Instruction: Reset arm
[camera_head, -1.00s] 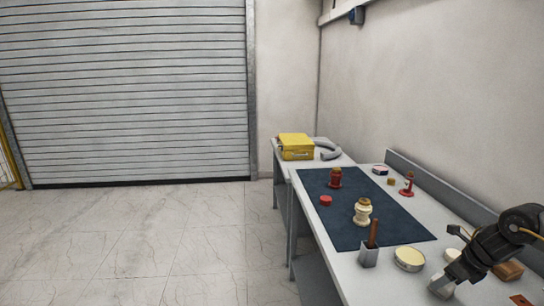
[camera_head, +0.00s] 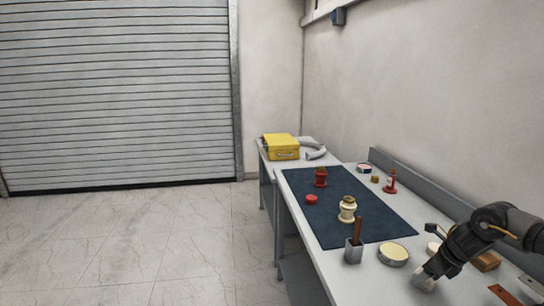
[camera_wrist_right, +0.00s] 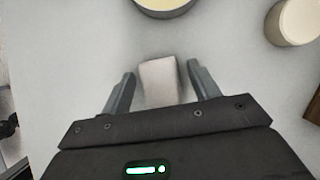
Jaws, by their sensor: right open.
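My right gripper (camera_head: 425,280) comes in from the right, low over the white table (camera_head: 350,285). In the right wrist view its fingers (camera_wrist_right: 160,90) are apart, with a pale grey block (camera_wrist_right: 160,80) between them and a gap on each side. The block also shows at the gripper's tip in the head view (camera_head: 422,285). A cream bushing (camera_head: 347,209) and a red bushing (camera_head: 320,177) stand on the dark blue mat (camera_head: 375,225). My left gripper is out of view.
A round tin (camera_head: 393,255) and a grey holder (camera_head: 353,254) with a brown handle stand near the gripper. A red cap (camera_head: 311,199) lies on the mat. A yellow case (camera_head: 281,147) sits at the far end. A raised ledge (camera_head: 420,180) runs along the wall side.

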